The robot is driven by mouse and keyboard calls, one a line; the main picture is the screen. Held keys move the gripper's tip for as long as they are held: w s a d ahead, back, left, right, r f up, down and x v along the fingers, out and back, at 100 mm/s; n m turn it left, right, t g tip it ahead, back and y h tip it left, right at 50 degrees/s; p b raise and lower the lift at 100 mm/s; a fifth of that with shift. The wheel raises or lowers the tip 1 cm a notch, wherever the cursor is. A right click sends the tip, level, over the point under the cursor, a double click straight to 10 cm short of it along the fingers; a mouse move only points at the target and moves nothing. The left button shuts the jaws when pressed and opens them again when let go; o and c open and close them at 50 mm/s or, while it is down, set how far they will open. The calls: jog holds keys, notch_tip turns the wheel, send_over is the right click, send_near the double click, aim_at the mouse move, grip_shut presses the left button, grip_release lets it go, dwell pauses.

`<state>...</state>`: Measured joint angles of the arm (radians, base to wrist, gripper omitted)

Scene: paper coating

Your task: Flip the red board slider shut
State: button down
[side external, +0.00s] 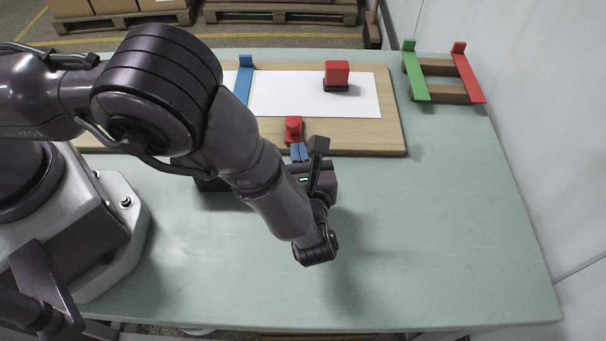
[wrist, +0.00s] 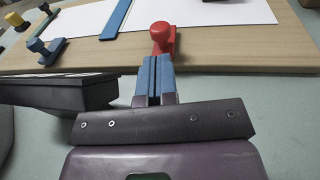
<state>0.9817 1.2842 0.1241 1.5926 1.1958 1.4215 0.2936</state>
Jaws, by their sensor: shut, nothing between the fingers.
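The red slider (side external: 293,128) sits at the near edge of the wooden board (side external: 390,137), a round red knob on a flat red base. It also shows in the wrist view (wrist: 162,38), straight ahead of my fingers. My gripper (side external: 299,152) is shut and empty, its blue fingertips together. They are close on the near side of the slider; the wrist view (wrist: 153,78) shows the tips just below its base, and I cannot tell whether they touch. A white paper (side external: 300,98) lies on the board.
A red block on a black base (side external: 337,73) stands on the paper. A blue bar (side external: 243,84) lies across it. A rack at the right holds a green bar (side external: 414,75) and a red bar (side external: 467,75). A black box (wrist: 55,92) is left of my gripper. The front table is clear.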

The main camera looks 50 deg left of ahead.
aim_at(294, 128)
jog(key=x, duration=0.5)
jog(key=x, duration=0.6)
jog(key=shift+w+a+r, duration=0.1)
jog(key=shift+w+r, duration=0.2)
jog(key=shift+w, duration=0.35)
jog(key=v, duration=1.4)
jog(key=shift+s+d, duration=0.2)
jog(key=shift+d, duration=0.15)
